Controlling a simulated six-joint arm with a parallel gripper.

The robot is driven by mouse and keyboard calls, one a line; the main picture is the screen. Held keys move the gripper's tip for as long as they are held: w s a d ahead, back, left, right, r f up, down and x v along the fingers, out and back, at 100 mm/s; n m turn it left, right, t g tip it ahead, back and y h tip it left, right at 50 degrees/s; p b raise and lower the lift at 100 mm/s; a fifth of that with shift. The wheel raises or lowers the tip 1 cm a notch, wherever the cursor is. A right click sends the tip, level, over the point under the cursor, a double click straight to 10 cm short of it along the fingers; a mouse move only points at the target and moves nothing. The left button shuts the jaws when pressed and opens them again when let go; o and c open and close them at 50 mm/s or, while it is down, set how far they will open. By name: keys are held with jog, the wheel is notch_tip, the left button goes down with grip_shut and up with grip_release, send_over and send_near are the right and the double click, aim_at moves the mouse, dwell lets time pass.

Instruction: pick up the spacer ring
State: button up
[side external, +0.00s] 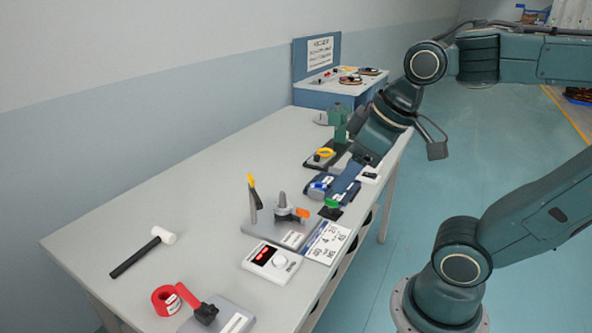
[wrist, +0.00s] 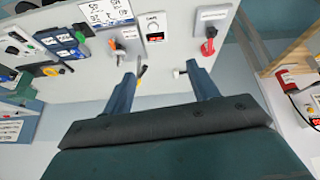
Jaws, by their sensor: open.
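I cannot tell for sure which thing is the spacer ring. A small yellow, rounded piece (side external: 324,152) sits on a dark base farther back. A grey post (side external: 282,203) stands on a grey plate, with an orange part (side external: 302,213) beside it. My gripper (side external: 342,187) is tilted down over the right side of the table. In the wrist view its two fingers (wrist: 160,70) are well apart, with nothing held between them.
A black-handled mallet (side external: 145,252) lies on open table at the left. A white box with a red display (side external: 271,262) and a printed sheet (side external: 327,242) lie near the right edge. A yellow-tipped upright tool (side external: 252,198) stands by the post. The left middle of the table is clear.

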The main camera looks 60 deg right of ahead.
jog(key=w+d+r+n+g, duration=0.1)
jog(key=w+d+n, duration=0.25)
jog(key=w, duration=0.45)
jog(key=n+g, duration=0.4)
jog(key=n, duration=0.7)
send_over(283, 200)
jog(key=d, duration=0.1)
notch_tip(283, 200, down, 15)
jog(key=shift+w+f, duration=0.2)
jog(key=shift+f, duration=1.9)
jog(key=shift+w+f, duration=0.2)
jog(key=shift+f, duration=1.9)
jog(key=shift+s+f, duration=0.1)
jog(key=shift+f, duration=2.5)
